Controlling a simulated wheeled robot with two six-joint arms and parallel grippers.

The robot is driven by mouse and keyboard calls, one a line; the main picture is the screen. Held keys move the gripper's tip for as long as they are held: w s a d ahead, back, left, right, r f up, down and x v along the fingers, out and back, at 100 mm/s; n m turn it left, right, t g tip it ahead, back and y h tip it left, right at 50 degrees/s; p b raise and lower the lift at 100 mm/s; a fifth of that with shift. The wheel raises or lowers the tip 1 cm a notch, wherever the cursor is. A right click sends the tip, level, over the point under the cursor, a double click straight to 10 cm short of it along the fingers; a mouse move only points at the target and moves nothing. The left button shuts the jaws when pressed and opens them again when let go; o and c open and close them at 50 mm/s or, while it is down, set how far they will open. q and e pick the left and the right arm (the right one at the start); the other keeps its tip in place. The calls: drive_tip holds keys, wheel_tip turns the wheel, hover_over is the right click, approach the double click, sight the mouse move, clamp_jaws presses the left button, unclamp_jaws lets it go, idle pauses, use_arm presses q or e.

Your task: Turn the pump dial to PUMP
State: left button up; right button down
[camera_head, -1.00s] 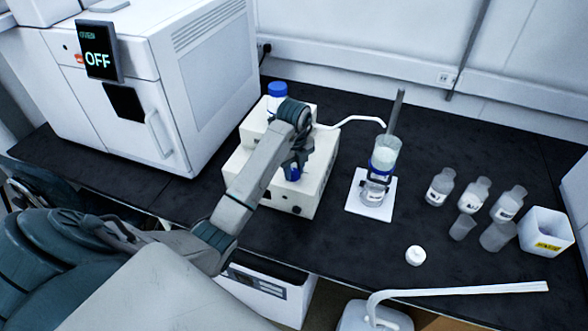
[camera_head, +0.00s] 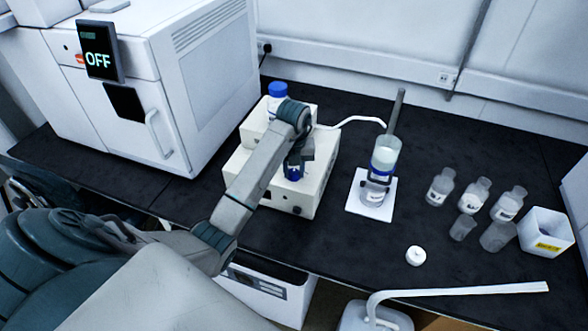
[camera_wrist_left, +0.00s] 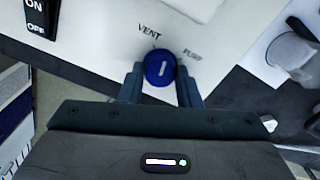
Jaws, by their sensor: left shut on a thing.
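The blue pump dial (camera_wrist_left: 159,68) sits on the cream front panel of the pump box in the left wrist view. Its short white mark points up and slightly right in that picture, between the VENT label (camera_wrist_left: 149,31) and the PUMP label (camera_wrist_left: 192,55). My left gripper (camera_wrist_left: 160,82) is shut on the dial, one dark finger on each side. In the head view my left gripper (camera_head: 298,155) is at the front of the pump box (camera_head: 235,168), and the dial (camera_head: 293,173) shows below it. My right gripper is not in view.
An ON/OFF switch (camera_wrist_left: 36,14) is on the panel left of the dial. A filter flask (camera_head: 381,165) on a white pad stands right of the pump, joined by a white tube (camera_head: 352,120). An oven reading OFF (camera_head: 97,60) stands left. Several bottles stand at right.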

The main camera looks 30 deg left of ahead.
use_arm(q)
drive_tip(key=m, duration=0.6)
drive_tip(key=shift+a+m, duration=0.1)
drive_tip(key=shift+m, duration=0.2)
drive_tip(key=m, duration=0.4)
drive_tip(key=shift+m, duration=0.3)
drive_tip(key=o, duration=1)
drive_tip(key=shift+c, duration=0.2)
drive_tip(key=shift+r, duration=0.1)
